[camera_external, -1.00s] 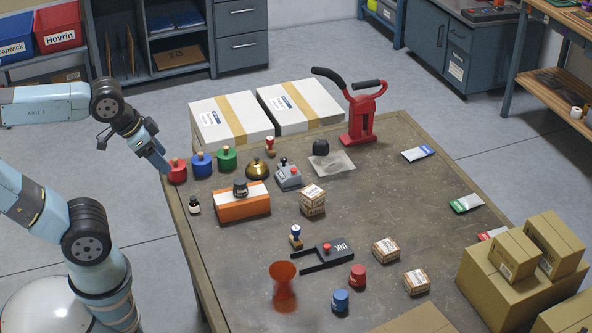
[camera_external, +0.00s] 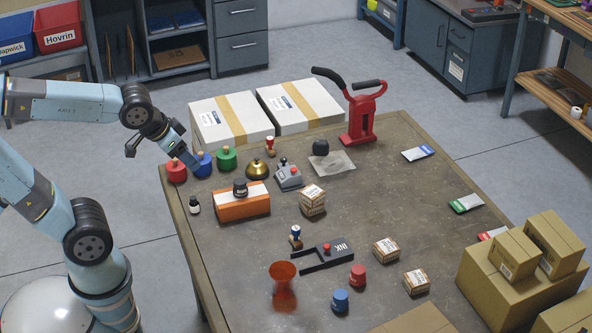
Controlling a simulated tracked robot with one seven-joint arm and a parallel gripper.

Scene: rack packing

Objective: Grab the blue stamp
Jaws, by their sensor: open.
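A small stamp with a blue and white handle (camera_external: 296,236) stands upright near the middle of the table, beside the black ink holder. A round blue pot with a wooden knob (camera_external: 203,165) stands at the far left of the table, between a red one and a green one. My gripper (camera_external: 193,165) points down at the left side of this blue pot and partly hides it. I cannot tell if they touch. My gripper is open, with nothing seen in it, and it is far from the blue-handled stamp.
The red pot (camera_external: 176,172) and green pot (camera_external: 227,158) stand close on either side of my gripper. A brass bell (camera_external: 258,169) is to the right.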

